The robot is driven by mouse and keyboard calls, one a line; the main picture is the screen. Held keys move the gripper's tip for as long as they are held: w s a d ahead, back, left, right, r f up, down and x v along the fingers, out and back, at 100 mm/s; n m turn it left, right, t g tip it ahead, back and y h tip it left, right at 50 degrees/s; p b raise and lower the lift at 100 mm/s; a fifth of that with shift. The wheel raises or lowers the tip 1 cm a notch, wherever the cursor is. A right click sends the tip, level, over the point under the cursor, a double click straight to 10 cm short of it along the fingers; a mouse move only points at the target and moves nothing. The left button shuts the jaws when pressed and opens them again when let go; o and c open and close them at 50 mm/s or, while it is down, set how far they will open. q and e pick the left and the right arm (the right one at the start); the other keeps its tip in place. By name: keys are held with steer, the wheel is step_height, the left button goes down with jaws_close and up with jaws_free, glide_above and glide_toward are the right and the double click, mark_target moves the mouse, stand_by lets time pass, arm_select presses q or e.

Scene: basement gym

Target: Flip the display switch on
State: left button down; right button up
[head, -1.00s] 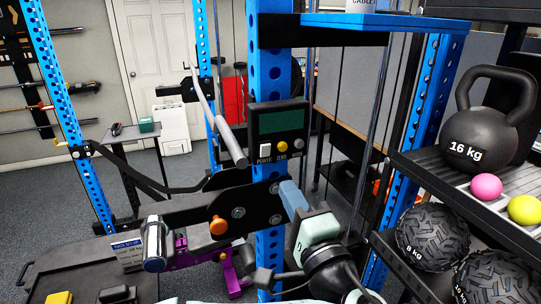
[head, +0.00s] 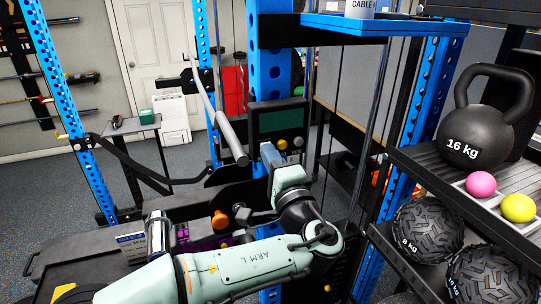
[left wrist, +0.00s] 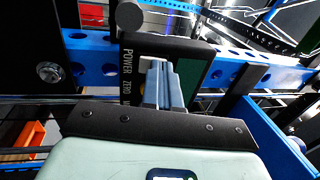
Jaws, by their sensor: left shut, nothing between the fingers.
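The display box (head: 279,121) is black with a dark green screen and is fixed to the blue upright. A yellow button (head: 282,144) and a grey one show on its lower face. My left gripper (head: 267,150) is shut and empty, with its fingertips in front of the lower left of the box, over the place of the POWER switch. The switch is hidden behind the fingers in the head view. In the left wrist view the fingertips (left wrist: 158,72) are beside the printed POWER and ZERO labels of the box (left wrist: 140,50); I cannot tell whether they touch it. My right gripper is out of view.
A grey bar (head: 228,135) slants down just left of the box. An orange knob (head: 220,219) is below it. On the right, a rack holds a 16 kg kettlebell (head: 487,120) and textured balls (head: 428,229). A blue shelf (head: 365,24) is above.

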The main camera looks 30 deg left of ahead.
arm_select(q)
steer(key=shift+w+a+r+g+h+p, duration=0.1)
steer(key=shift+a+r+g+h+p, duration=0.05)
steer(key=shift+r+g+h+p, duration=0.4)
steer(key=shift+w+a+r+g+h+p, duration=0.15)
steer(key=shift+r+g+h+p, duration=0.15)
steer(key=shift+p, duration=0.4)
steer(key=shift+s+a+r+b, duration=0.1)
steer(key=shift+s+r+b, duration=0.1)
steer(key=shift+b, duration=0.2)
steer(key=shift+w, duration=0.1)
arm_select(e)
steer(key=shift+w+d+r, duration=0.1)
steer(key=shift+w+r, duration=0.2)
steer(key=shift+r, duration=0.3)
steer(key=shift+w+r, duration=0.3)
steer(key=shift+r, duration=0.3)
